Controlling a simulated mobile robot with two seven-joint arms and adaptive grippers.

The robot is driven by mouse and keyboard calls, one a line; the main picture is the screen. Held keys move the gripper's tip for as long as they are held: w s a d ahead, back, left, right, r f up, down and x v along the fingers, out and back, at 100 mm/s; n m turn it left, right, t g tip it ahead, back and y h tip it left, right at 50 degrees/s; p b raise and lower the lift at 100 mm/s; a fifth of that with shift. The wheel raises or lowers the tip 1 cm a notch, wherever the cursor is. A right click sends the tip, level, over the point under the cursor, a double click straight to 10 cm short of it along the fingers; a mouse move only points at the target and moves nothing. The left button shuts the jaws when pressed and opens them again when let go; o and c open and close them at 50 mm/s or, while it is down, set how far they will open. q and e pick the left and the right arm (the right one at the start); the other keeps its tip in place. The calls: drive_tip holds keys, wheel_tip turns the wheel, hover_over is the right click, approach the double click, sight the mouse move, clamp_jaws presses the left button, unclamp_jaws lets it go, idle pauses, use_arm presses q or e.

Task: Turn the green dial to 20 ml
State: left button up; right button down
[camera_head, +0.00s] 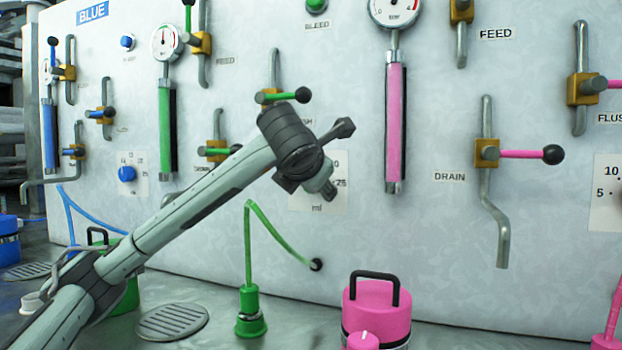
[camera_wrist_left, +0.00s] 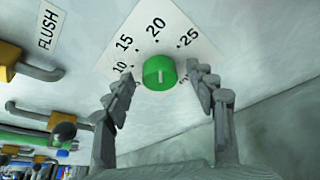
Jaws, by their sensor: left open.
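The green dial (camera_wrist_left: 159,72) sits on a white scale plate (camera_wrist_left: 112,60) marked 10, 15, 20 and 25 in the left wrist view. A short white line on its face stands nearly upright in that view, in line with the 20 mark; I cannot tell which end is the pointer. My left gripper (camera_wrist_left: 160,80) is open, with one finger on each side of the dial and gaps between. My right gripper is not in view.
Green-handled valves (camera_head: 300,95) stick out from the panel above my wrist. A pink tube gauge (camera_head: 395,120) and a pink-handled drain valve (camera_head: 520,154) are to the right. Below stand a green-capped fitting (camera_head: 250,310) with a hose and a pink canister (camera_head: 376,305).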

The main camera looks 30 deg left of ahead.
use_arm(q)
drive_tip(key=v, duration=1.2)
idle(0.5)
